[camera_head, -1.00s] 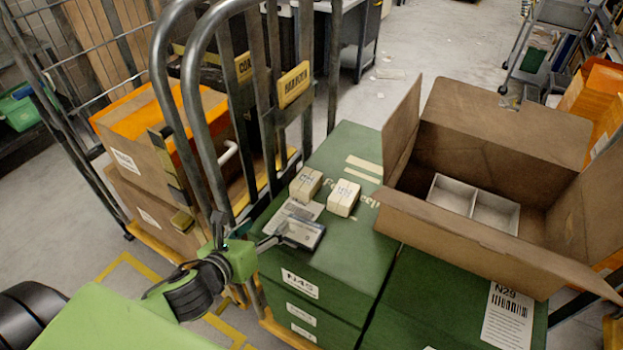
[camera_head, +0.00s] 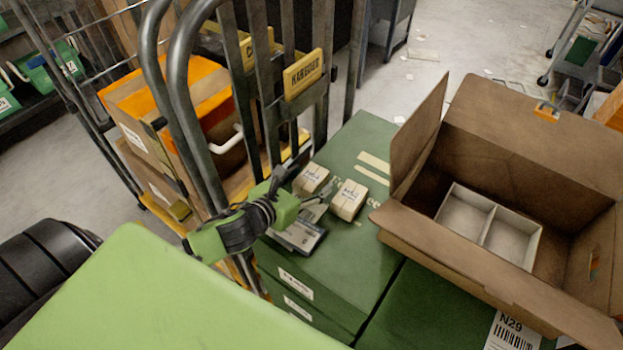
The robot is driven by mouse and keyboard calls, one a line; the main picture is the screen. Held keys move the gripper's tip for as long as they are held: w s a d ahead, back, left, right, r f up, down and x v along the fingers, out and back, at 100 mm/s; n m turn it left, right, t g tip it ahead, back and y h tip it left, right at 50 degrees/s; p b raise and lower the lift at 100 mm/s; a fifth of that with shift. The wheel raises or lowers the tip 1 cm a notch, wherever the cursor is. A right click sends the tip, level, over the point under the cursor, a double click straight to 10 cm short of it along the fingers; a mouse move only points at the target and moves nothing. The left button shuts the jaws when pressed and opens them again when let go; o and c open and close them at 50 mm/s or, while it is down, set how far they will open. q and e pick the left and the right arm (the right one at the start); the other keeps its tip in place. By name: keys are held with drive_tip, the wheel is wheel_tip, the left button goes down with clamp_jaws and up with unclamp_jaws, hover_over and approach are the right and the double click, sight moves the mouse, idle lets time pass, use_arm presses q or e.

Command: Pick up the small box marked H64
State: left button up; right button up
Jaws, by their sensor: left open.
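Two small cream boxes stand side by side on a green box (camera_head: 350,245): a left one (camera_head: 311,179) and a right one (camera_head: 348,200). Both have handwritten marks on top, too small for me to read for sure, so I cannot tell which is H64. My left gripper (camera_head: 303,188) is open and empty, its fingers at the near side of the left small box. One finger reaches toward the gap between the two boxes. I cannot tell whether it touches either box. My right gripper is not in view.
A dark flat device (camera_head: 298,236) lies just below the gripper on the green box. A trolley's metal rails (camera_head: 262,90) rise close on the left. An open cardboard box (camera_head: 470,260) with a white divided tray (camera_head: 487,227) inside stands on the right.

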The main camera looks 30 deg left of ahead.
sight(321, 170)
use_arm(q)
drive_tip(key=shift+x, duration=1.4)
drive_tip(key=x, duration=0.1)
drive_tip(key=p+x, duration=0.1)
drive_tip(key=x, duration=0.2)
drive_tip(key=shift+w+a+p, duration=0.15)
drive_tip(key=shift+a+p, duration=0.2)
drive_tip(key=shift+w+f, duration=0.1)
drive_tip(key=shift+w, duration=0.15)
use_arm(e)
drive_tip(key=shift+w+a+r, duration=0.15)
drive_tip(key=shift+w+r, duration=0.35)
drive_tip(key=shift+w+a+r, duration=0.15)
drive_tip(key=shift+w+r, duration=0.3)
use_arm(q)
drive_tip(key=shift+s, duration=0.1)
drive_tip(key=c, duration=1.3)
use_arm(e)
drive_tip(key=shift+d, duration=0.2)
